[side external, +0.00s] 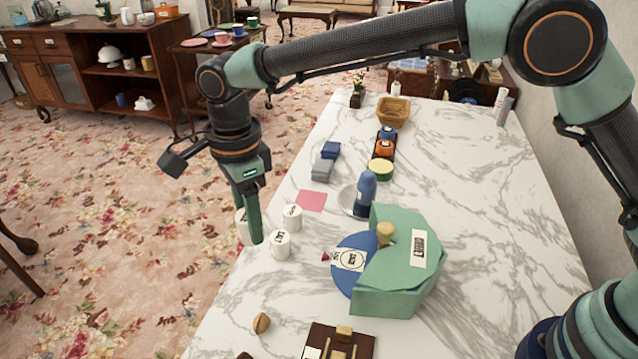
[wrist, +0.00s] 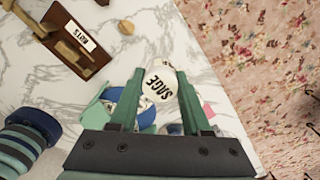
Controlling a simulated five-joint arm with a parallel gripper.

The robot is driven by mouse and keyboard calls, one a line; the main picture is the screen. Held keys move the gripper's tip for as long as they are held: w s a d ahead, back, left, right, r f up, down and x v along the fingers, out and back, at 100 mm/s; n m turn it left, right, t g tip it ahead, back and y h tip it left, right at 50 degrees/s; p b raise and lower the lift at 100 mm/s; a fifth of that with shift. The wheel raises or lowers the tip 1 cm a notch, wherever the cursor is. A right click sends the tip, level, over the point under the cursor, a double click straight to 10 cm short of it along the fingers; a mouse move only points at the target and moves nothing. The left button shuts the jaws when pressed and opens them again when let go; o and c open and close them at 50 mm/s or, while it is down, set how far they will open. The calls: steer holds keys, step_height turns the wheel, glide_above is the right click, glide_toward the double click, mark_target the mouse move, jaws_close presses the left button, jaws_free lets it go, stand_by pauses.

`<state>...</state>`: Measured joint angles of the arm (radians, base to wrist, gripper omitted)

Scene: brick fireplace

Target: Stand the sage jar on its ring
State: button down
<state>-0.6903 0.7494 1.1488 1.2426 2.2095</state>
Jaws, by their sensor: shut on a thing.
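The sage jar (wrist: 158,80) is white with black SAGE lettering. In the wrist view it sits between the two green fingers of my gripper (wrist: 157,92), which is shut on it. In the side view my gripper (side external: 254,232) points down near the table's left edge and hides most of the jar (side external: 241,228). Whether the jar touches the table is unclear. A blue disc (side external: 343,281) lies partly under a green angular cover (side external: 395,303). A white label with a dark printed ring (side external: 350,259) shows on the disc; its lettering is too small to read surely.
Two similar white jars (side external: 280,245) (side external: 292,217) stand just right of my gripper. A brown wooden holder (side external: 352,341) is at the front. The table's left edge is close.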

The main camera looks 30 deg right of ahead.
step_height(320, 180, up, 6)
steer(key=shift+f, duration=0.1)
steer(key=shift+d+r, duration=0.25)
steer(key=shift+r, duration=0.05)
steer(key=s+d+r, duration=0.1)
steer(key=s+d, duration=0.1)
steer(key=d, duration=0.6)
steer(key=s+d+r, duration=0.1)
steer(key=s+d, duration=0.1)
steer(key=d, duration=0.7)
steer(key=shift+m, duration=0.3)
step_height(320, 180, down, 20)
steer(key=shift+w+a+f, duration=0.1)
steer(key=shift+w+a, duration=0.05)
steer(key=shift+f, duration=0.1)
steer(key=shift+c, duration=1.8)
jaws_free()
